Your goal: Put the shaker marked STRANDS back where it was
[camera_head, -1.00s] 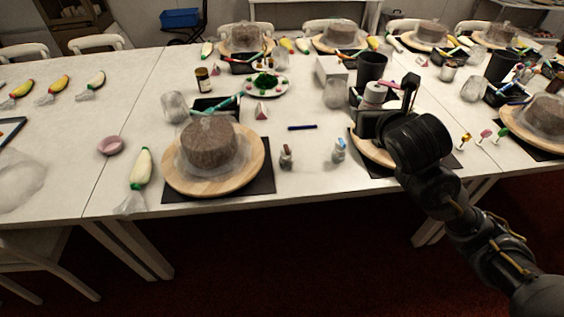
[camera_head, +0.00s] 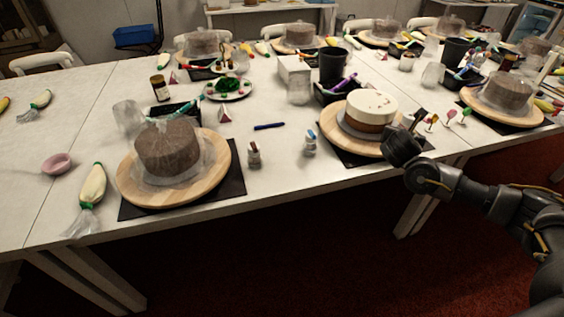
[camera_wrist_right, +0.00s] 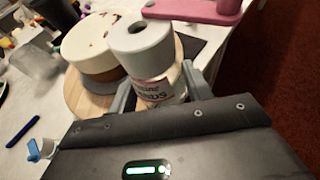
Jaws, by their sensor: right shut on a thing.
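My right gripper (camera_wrist_right: 158,92) is shut on a white shaker (camera_wrist_right: 142,45) in the right wrist view. The shaker has a rounded white top with a dark hole and a printed label, only partly readable, that seems to end in "NDS". In the head view, my right gripper (camera_head: 412,132) is at the right edge of the wooden turntable (camera_head: 333,133), beside the cake (camera_head: 371,108) with white cream on top. The shaker is hidden or not clear there. My left gripper is not in view.
Two small bottles, one red-topped (camera_head: 254,155) and one blue-topped (camera_head: 310,143), stand on the white table near its front edge. A dark tray (camera_head: 335,92) and a black cup (camera_head: 336,66) are behind the cake. Colourful picks (camera_head: 449,115) stand to the right. A covered cake (camera_head: 168,147) is left.

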